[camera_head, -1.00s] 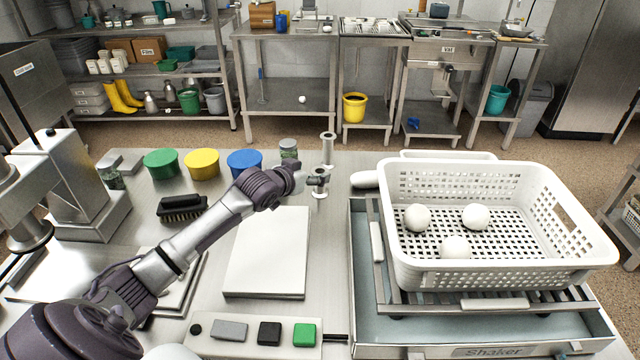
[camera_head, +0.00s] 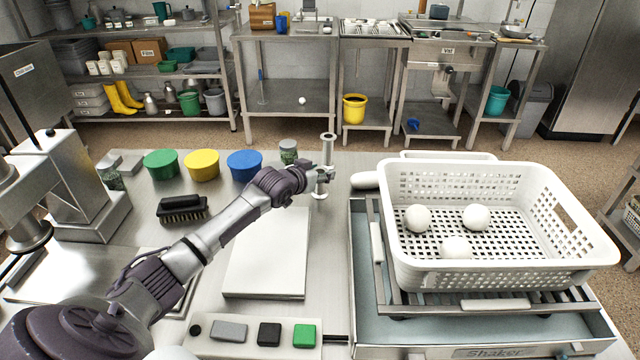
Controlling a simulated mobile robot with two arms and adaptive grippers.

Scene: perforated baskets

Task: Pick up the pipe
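The pipe (camera_head: 328,152) is a shiny metal tube with a flange at its top. It stands about upright on the steel table, left of the white basket. My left gripper (camera_head: 321,176) is at the lower part of the pipe, reaching in from the left. Its fingers are small and overlap the pipe in the picture, so I cannot tell whether they touch it or are closed around it. The gripper hides part of the pipe's lower half. My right gripper is not in view.
A white perforated basket (camera_head: 500,278) with three white balls stands on the shaker (camera_head: 480,340) at right. A glass jar (camera_head: 288,150) and blue tub (camera_head: 244,163) are close to the pipe. A white board (camera_head: 262,270) lies under my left arm.

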